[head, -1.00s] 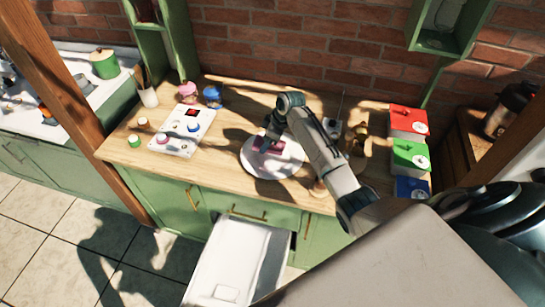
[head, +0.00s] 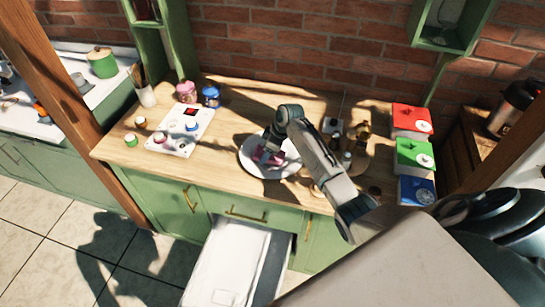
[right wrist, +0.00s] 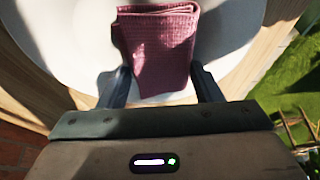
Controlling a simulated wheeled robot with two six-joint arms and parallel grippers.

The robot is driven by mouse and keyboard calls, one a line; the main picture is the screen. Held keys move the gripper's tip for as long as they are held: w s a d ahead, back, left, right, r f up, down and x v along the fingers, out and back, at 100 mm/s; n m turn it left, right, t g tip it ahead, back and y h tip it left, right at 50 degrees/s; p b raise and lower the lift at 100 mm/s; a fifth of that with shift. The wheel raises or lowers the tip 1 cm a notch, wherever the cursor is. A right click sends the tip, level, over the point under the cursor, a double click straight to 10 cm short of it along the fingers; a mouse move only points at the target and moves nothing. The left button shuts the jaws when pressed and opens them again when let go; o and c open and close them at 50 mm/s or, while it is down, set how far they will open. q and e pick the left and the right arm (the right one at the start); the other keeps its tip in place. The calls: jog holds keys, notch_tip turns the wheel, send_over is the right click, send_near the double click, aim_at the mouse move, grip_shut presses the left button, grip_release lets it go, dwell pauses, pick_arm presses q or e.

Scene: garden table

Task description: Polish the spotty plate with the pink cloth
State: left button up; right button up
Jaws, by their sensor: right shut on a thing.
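The white round plate (head: 252,166) lies on the wooden counter in the head view, and its pale surface fills much of the right wrist view (right wrist: 232,22). The pink cloth (right wrist: 158,45) looks folded and lies against the plate. My right gripper (head: 270,152) reaches down over the plate and is shut on the cloth; in the right wrist view its two fingers (right wrist: 160,82) are at either side of the cloth's near end. The cloth and arm cover part of the plate, and I cannot make out spots on it. My left gripper is not in view.
Left of the plate, a white panel (head: 178,142) with coloured knobs lies on the wooden counter (head: 225,112), with pink and blue jars (head: 211,96) behind. Red, green and blue boxes (head: 413,153) line the right end. Small bottles (head: 347,158) stand right of my arm.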

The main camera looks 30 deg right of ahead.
jog(key=shift+f, duration=0.3)
jog(key=o, duration=0.9)
jog(key=b+v, duration=0.3)
jog(key=v, duration=0.7)
jog(key=shift+s+d+r, duration=0.1)
jog(key=shift+r, duration=0.3)
